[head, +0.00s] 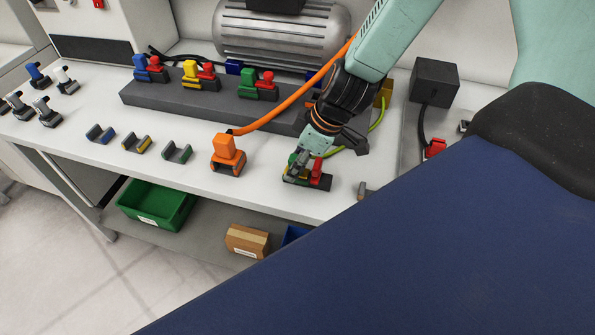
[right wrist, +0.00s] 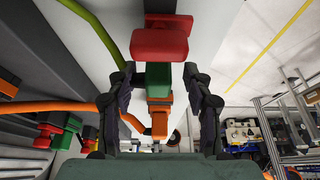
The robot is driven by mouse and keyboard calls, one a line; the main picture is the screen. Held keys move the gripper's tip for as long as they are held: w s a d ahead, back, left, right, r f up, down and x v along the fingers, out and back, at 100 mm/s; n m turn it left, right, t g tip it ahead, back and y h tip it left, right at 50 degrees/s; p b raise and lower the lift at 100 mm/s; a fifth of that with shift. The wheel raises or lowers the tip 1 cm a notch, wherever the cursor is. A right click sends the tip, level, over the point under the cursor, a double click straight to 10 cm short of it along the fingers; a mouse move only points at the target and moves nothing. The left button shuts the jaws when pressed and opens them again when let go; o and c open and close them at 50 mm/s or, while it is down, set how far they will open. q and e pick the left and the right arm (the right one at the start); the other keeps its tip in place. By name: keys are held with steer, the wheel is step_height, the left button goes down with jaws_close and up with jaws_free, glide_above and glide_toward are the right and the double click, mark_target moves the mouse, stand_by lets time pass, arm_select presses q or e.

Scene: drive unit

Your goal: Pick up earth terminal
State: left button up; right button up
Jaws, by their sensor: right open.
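The earth terminal (head: 292,160), a green and yellow piece, sits on a dark base with a red lever (head: 317,172) beside it, near the bench's front edge. A green-yellow cable (head: 376,115) runs back from it. My right gripper (head: 301,163) is low over the terminal and partly hides it. In the right wrist view the gripper (right wrist: 157,80) is open, with a green block (right wrist: 158,74) showing between its fingers. The red part (right wrist: 160,40) lies just past it. I cannot tell whether the fingers touch the terminal. My left gripper is not in view.
An orange connector (head: 227,152) with an orange cable (head: 285,103) stands just left of the gripper. Blue, yellow and green terminals line a dark rail (head: 220,105) behind. Empty clips (head: 137,144) lie at left. A black box (head: 435,82) stands at right.

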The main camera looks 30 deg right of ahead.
steer(key=shift+w, duration=0.2)
steer(key=shift+c, duration=0.8)
steer(key=shift+s, duration=0.15)
steer(key=c, duration=0.6)
jaws_close()
